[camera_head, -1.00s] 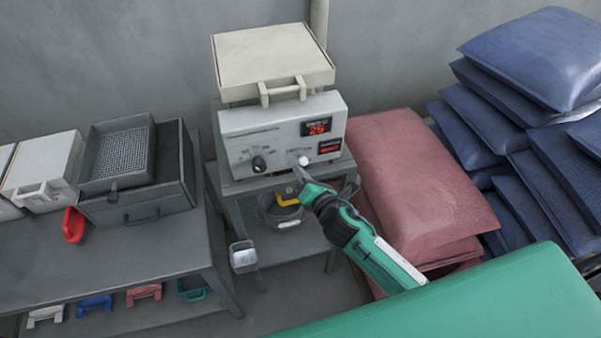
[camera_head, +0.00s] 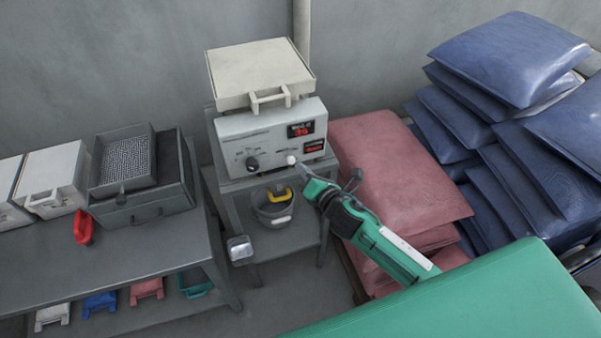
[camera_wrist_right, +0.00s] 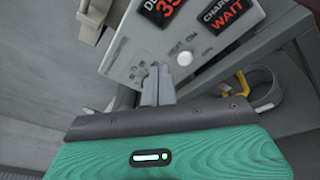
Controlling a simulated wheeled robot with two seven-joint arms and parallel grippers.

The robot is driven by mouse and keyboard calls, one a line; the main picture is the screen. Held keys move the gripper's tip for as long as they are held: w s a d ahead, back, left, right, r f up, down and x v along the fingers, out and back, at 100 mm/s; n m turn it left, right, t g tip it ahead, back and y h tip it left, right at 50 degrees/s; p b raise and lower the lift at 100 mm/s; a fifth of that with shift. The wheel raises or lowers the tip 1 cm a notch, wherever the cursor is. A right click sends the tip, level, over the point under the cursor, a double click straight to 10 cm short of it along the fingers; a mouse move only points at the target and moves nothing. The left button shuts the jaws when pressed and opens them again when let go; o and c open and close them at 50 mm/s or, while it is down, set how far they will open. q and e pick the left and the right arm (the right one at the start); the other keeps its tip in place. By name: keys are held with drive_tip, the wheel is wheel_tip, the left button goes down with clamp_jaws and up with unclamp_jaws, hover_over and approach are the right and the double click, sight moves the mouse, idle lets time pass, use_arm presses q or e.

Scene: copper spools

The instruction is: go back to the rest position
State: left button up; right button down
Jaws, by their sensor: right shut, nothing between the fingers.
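My right gripper (camera_head: 303,170) is shut and empty. Its tip is close to the white knob (camera_head: 291,160) on the front panel of the grey machine (camera_head: 270,127). In the right wrist view the gripper (camera_wrist_right: 158,85) shows with its fingers together, and the white button (camera_wrist_right: 185,57) lies just beyond them, apart in the picture. The wrist view shows a red display and a lit "WAIT" sign (camera_wrist_right: 227,12) on the panel. My left gripper is not in view.
Stacked pink sacks (camera_head: 390,170) stand right of the machine, beside my right arm. Blue sacks (camera_head: 510,60) pile up at far right. A grey bench (camera_head: 150,250) with boxes and a red-handled item (camera_head: 83,226) is at left. A pot (camera_head: 273,208) sits under the machine.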

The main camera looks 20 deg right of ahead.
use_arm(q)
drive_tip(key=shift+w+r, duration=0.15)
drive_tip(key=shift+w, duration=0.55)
